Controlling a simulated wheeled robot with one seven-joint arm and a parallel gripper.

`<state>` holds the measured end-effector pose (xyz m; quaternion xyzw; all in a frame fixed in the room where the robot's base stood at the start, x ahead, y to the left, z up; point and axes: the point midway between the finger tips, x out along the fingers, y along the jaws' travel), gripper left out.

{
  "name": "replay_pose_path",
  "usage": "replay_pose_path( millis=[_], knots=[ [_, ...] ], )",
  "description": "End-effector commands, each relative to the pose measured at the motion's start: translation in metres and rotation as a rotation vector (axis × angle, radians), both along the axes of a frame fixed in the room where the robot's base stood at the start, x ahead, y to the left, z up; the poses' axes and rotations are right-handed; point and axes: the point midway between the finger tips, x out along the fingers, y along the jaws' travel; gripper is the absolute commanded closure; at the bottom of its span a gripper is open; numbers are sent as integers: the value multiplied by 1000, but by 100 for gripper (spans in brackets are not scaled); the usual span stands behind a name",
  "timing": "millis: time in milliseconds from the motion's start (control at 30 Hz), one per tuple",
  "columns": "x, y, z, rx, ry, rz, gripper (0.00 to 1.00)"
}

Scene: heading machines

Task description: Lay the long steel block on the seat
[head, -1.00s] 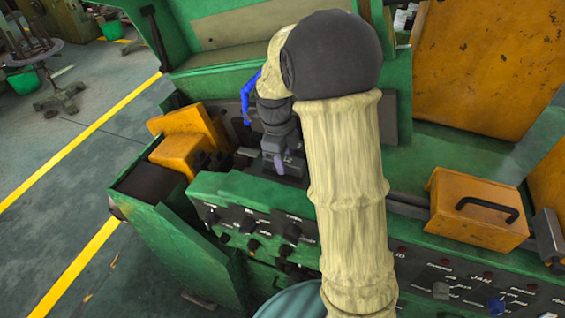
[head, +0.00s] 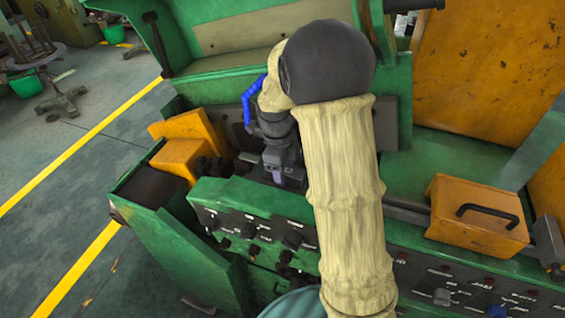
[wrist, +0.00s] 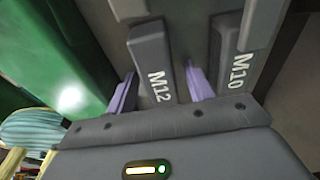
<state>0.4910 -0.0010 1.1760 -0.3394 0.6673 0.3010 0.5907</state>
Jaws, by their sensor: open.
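In the wrist view a dark grey block marked M12 (wrist: 150,60) lies between the two purple fingers of my gripper (wrist: 163,90). A second grey block marked M10 (wrist: 240,60) is to its right, outside the fingers. My gripper is open; the fingers are on either side of the M12 block, and I cannot tell whether they touch it. In the head view my gripper (head: 279,174) points down behind the control panel, and the blocks under it are mostly hidden. I cannot tell for certain which block is the long steel one, or make out the seat.
A green control panel (head: 270,212) with knobs stands in front of my gripper. A yellow part (head: 183,158) is close on its left. An orange box with a black handle (head: 470,232) and a grey metal bar (head: 547,240) are at the right. A green machine wall rises behind.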

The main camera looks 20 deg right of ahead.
Motion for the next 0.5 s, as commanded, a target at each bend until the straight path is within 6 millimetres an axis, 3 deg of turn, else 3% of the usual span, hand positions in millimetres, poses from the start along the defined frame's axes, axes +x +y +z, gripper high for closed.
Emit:
replay_pose_path(
  millis=[167, 500],
  knots=[
    [2, 2, 14, 0, -5, 0, 48],
    [7, 8, 78, 0, -7, 2, 48]
  ],
)
